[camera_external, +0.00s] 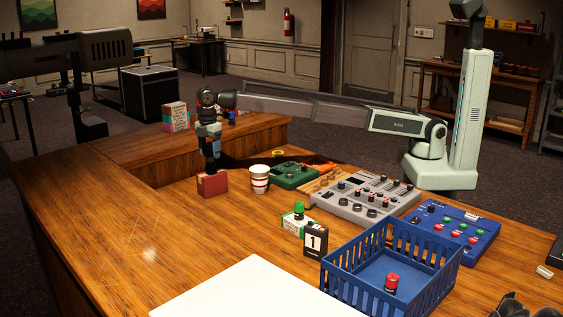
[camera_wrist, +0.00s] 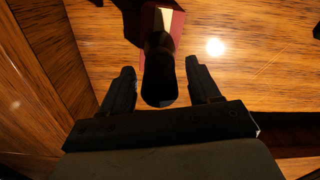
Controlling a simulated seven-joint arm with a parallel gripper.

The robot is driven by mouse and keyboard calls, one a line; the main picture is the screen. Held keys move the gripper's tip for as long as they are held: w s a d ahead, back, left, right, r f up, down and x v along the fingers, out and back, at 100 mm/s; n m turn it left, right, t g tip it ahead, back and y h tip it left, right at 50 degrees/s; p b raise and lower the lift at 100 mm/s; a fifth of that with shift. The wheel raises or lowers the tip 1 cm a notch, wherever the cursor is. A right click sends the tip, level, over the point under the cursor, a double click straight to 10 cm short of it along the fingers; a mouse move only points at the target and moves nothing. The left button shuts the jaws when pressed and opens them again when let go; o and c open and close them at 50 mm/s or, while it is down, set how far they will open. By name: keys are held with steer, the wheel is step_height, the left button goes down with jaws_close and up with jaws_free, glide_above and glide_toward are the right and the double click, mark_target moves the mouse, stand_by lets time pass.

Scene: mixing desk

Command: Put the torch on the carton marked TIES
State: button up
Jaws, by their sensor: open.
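The torch (camera_wrist: 159,75) is a dark cylinder seen end-on between my fingers in the wrist view. In the external view a dark upright shape (camera_external: 212,163) under my gripper looks like the torch, its lower end appearing to meet the top of a red carton (camera_external: 212,184). In the wrist view the red carton (camera_wrist: 178,28) shows behind the torch with a pale patch; I cannot read any marking. My gripper (camera_wrist: 160,88) points down with its fingers open, one on each side of the torch, with gaps visible.
A red-striped cup (camera_external: 259,179) stands just right of the carton. A green device (camera_external: 295,174), grey mixer (camera_external: 365,198), blue panel (camera_external: 453,232) and blue basket (camera_external: 340,268) lie further right. A pink and teal box (camera_external: 176,117) stands on the raised ledge behind. The desk's left is clear.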

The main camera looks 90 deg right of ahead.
step_height(320, 180, up, 9)
stand_by(0.3)
